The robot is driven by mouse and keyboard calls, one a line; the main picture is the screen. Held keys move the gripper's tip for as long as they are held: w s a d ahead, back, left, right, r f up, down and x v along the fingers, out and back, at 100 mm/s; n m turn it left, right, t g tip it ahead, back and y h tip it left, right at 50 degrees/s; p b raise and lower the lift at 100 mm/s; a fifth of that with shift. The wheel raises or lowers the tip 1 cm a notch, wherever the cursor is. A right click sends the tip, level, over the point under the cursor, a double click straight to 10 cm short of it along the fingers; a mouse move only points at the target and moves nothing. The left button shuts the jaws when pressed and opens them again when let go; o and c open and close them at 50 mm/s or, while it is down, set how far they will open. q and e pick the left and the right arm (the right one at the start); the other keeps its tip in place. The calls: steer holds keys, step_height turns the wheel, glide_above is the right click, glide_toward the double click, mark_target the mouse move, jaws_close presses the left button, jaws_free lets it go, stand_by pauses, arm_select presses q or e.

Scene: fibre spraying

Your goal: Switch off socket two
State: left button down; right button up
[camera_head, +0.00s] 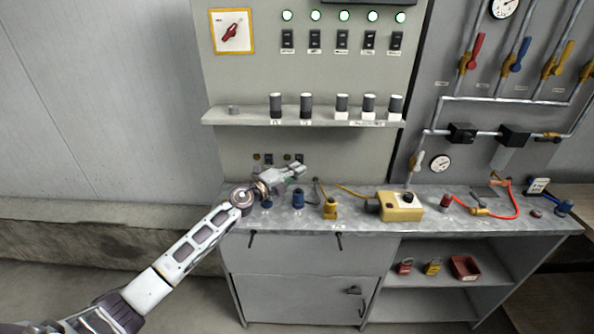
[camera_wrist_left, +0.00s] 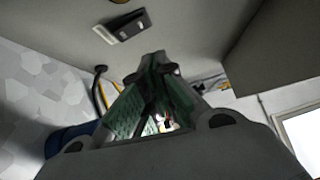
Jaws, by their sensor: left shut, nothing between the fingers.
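Small dark sockets and switches sit low on the grey panel, just above the bench; a dark switch plate (camera_head: 299,158) shows there in the head view. In the left wrist view a dark switch plate (camera_wrist_left: 124,26) with a lighter part is on the panel, ahead of the fingers and to their upper left. I cannot read a label, so I cannot tell which is socket two. My left gripper (camera_head: 298,168) is shut and empty near these fittings; its green-padded fingers (camera_wrist_left: 152,62) meet in the wrist view. I see no clear contact. My right gripper is not in view.
On the bench (camera_head: 350,221) stand a blue cylinder (camera_head: 298,198), a yellow fitting (camera_head: 330,208) and a yellow box (camera_head: 400,206). A shelf (camera_head: 240,118) with several dark cylinders juts out above my left gripper. Pipes and valves fill the right.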

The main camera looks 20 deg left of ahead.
arm_select(q)
steer(key=v, duration=0.9)
steer(key=shift+s+a+r, duration=0.25)
steer(key=shift+a+r, duration=0.05)
steer(key=shift+r, duration=0.35)
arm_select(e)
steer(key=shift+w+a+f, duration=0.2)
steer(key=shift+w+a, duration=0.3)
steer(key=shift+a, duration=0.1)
